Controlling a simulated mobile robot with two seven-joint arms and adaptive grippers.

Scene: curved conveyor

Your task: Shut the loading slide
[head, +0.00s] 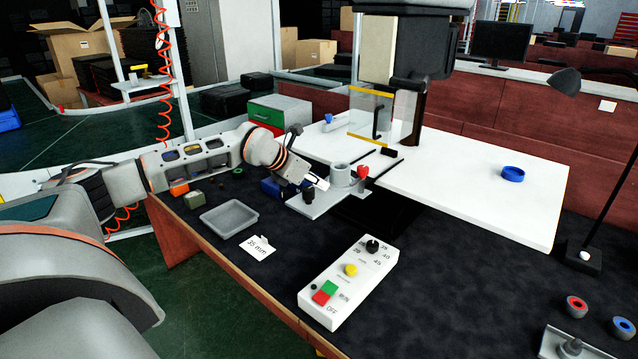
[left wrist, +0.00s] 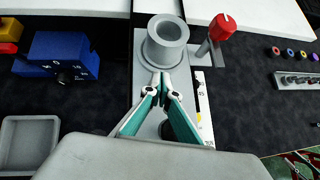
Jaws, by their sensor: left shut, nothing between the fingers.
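The loading slide is a grey metal plate (head: 322,204) reaching forward from under the white machine table. A round grey cup (head: 341,174) stands upright on it, and a red-topped lever (head: 362,172) stands beside the cup. My left gripper (head: 321,184) is shut and empty, just in front of the cup. In the left wrist view its closed fingertips (left wrist: 161,77) point at the near side of the cup (left wrist: 167,41), over the plate (left wrist: 142,75). I cannot tell whether they touch. The fingers hide part of the plate.
A blue block with a dial (left wrist: 60,54) lies left of the plate. A grey tray (head: 229,217), a "35 mm" card (head: 258,247) and a white control box (head: 349,283) are on the dark table. The clear guard (head: 371,112) stands behind the slide.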

